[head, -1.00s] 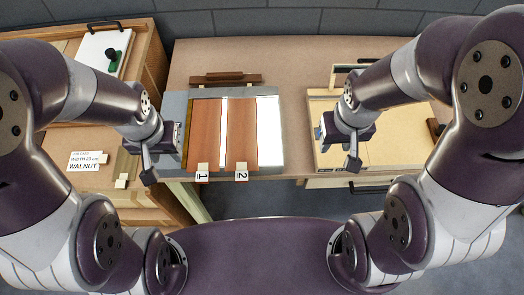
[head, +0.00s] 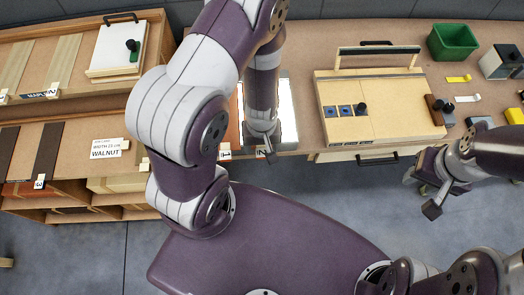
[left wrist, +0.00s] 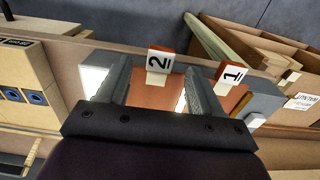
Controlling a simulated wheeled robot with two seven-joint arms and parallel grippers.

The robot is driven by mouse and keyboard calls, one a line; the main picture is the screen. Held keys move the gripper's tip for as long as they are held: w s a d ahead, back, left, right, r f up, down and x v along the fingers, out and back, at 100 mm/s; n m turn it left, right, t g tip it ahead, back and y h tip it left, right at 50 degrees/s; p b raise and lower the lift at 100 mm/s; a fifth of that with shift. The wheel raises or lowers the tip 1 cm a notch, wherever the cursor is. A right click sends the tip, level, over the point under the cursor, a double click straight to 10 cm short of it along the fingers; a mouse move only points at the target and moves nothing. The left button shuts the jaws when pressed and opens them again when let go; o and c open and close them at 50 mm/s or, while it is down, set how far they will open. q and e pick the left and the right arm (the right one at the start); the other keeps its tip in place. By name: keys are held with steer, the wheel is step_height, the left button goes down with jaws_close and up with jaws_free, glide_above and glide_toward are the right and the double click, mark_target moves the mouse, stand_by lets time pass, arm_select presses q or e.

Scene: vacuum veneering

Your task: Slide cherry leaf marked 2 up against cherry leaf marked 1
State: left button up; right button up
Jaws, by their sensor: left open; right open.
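Contact cannot be told. My right gripper (head: 421,193) is open and empty, right of the table front.
A pale wooden box with a bar handle (head: 378,105) stands right of the leaves. A green bin (head: 453,42) is at the back right. Shelves with veneer strips and a WALNUT card (head: 107,148) are at the left. Open floor lies in front.

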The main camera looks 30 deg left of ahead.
mark_target(257, 152)
arm_select(q)
steer(key=shift+f, duration=1.45)
arm_select(e)
steer(key=shift+f, duration=0.55)
arm_select(q)
steer(key=c, duration=1.1)
steer(key=shift+a+b, duration=0.1)
steer(key=shift+b, duration=0.2)
arm_select(e)
steer(key=shift+f, duration=0.1)
arm_select(q)
steer(key=shift+s+a, duration=0.2)
steer(key=shift+a, duration=0.15)
steer(key=shift+s+a, duration=0.1)
steer(key=shift+a, duration=0.05)
arm_select(e)
steer(key=shift+f, duration=0.15)
arm_select(q)
steer(key=o, duration=1.1)
